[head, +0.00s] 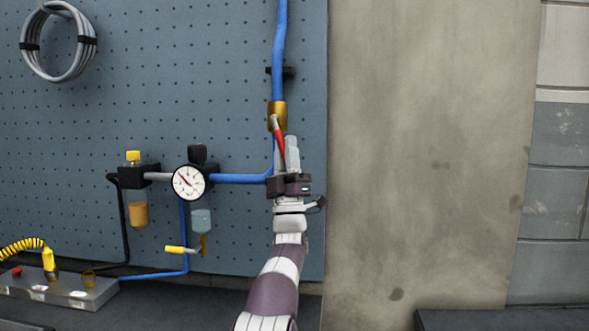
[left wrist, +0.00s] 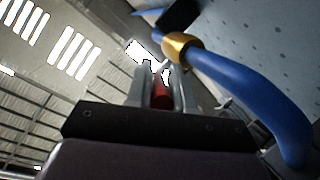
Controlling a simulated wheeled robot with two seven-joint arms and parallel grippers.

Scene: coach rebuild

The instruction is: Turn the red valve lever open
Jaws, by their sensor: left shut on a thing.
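The red valve lever (head: 278,137) hangs tilted down from the brass valve body (head: 277,114) on the blue pipe, on the pegboard. My left gripper (head: 285,146) is shut on the lever's lower part, its fingers pointing up just below the valve. In the left wrist view, the red lever (left wrist: 162,95) shows between the two grey fingers of the left gripper (left wrist: 160,80), and the brass valve body (left wrist: 180,47) sits beyond them to the right. The fingers hide part of the lever. My right gripper is not in view.
A blue pipe (head: 280,50) runs up from the valve. A round gauge (head: 189,182) and filter units stand left of the gripper. A coiled grey hose (head: 58,42) hangs upper left. A metal manifold block (head: 62,288) lies lower left. The concrete wall (head: 425,150) on the right is clear.

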